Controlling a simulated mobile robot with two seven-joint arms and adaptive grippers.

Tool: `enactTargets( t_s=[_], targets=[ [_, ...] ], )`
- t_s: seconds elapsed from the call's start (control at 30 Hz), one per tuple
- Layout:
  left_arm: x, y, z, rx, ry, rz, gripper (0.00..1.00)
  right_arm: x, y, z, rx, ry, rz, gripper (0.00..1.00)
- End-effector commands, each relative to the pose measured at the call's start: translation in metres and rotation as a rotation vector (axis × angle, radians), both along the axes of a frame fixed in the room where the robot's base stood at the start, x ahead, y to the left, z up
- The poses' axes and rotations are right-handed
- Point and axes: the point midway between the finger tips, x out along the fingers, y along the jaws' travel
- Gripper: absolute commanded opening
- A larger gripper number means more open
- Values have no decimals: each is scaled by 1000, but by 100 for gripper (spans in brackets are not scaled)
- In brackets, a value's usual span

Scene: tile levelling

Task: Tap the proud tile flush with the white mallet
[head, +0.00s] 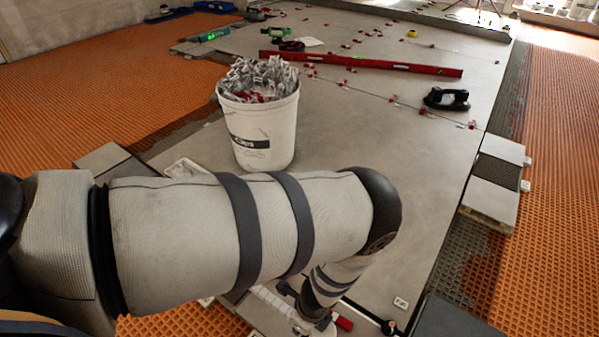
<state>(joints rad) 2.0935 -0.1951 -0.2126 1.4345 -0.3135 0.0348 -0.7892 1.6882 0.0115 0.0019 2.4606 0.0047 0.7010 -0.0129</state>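My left arm comes in from the left and bends down at the lower middle. Its gripper end (316,312) is low over the floor and mostly hidden by the arm, so its fingers do not show. A pale, banded bar (272,299) lies beside it, with a small red piece (343,323) on the other side. I cannot tell whether these belong to the white mallet. The grey tiled floor (410,190) runs away from me; I cannot make out which tile is proud. My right gripper is out of view.
A white bucket (264,140) full of clips stands behind my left arm. A red level (365,64) and a black handled tool (446,99) lie farther back. Stacked tiles (492,185) stand at right. Orange matting (560,190) borders the tiles. Open tile lies right of the bucket.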

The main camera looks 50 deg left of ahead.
Motion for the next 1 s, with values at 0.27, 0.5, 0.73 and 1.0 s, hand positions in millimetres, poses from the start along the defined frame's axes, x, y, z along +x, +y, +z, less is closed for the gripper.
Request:
enactTargets(
  t_s=[0.27,0.5,0.73,1.0],
  targets=[
    [-2,-1,-35,-1,8,0,0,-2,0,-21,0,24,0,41],
    [-1,0,-51,-1,2,0,0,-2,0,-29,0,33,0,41],
    [1,0,-6,-2,-5,0,0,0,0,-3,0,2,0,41],
    [-1,0,-6,-1,3,1,0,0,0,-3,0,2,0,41]
  ],
)
